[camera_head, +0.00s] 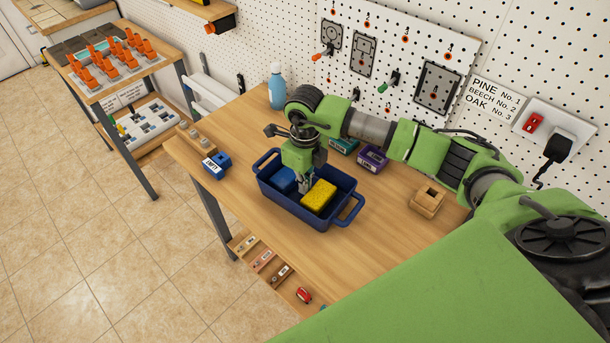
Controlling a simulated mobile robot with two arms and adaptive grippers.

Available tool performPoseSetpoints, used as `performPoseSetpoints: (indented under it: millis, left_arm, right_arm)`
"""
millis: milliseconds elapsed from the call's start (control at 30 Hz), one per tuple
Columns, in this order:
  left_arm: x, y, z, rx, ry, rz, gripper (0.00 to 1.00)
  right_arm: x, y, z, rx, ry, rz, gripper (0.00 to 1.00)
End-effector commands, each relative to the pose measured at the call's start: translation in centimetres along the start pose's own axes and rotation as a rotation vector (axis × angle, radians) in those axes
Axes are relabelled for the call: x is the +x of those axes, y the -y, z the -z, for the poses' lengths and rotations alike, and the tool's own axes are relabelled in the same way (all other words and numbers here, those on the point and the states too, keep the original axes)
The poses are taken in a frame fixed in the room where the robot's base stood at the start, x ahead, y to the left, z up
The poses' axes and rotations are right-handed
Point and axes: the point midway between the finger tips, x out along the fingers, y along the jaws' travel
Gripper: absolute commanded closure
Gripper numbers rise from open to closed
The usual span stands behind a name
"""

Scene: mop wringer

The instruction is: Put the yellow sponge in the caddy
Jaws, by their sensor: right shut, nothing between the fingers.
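The yellow sponge (319,196) lies inside the dark blue caddy (309,218), in its right part. The caddy has a loop handle at each end and stands on the wooden table. A lighter blue item (283,179) sits in the left part of the caddy. My right gripper (304,187) points down into the caddy, just left of the sponge. It is shut and holds nothing. Whether its fingers touch the sponge is hard to tell. My left gripper does not show.
On the table (378,222) stand a blue spray bottle (277,86), a small blue block (216,165), a purple box (372,159) and a wooden block (428,200). A pegboard wall is behind. Bare table lies right of the caddy.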

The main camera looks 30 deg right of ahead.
Motion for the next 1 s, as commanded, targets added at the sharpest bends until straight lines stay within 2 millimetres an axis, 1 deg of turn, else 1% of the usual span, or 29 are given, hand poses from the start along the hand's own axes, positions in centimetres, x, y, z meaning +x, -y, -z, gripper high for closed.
performPoseSetpoints:
  millis: [33,100,300,367,433,500,600,900,1000]
  left_arm:
    - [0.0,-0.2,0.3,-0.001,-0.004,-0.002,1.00]
    - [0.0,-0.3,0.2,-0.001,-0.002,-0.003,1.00]
    - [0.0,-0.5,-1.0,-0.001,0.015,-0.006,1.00]
    - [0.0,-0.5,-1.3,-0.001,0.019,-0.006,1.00]
    - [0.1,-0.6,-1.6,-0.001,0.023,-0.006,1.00]
    - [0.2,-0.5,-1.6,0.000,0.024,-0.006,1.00]
    - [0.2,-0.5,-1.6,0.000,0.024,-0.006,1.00]
    - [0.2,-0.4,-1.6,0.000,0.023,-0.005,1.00]
    - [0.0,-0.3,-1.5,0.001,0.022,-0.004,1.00]
  right_arm:
    - [0.1,0.0,0.0,0.000,0.000,0.000,1.00]
    - [0.1,0.0,0.0,0.000,0.001,0.000,1.00]
    - [0.1,0.0,0.1,0.000,0.000,0.000,1.00]
    - [0.1,0.1,0.6,0.001,0.000,0.001,1.00]
    - [0.2,0.2,1.5,0.001,0.000,0.003,1.00]
    - [0.2,0.2,2.4,0.000,0.000,0.002,1.00]
    - [0.1,0.1,3.1,0.001,0.000,0.001,1.00]
    - [0.1,0.0,3.2,0.000,0.001,0.000,1.00]
    - [-0.2,0.1,3.2,0.001,0.001,0.000,1.00]
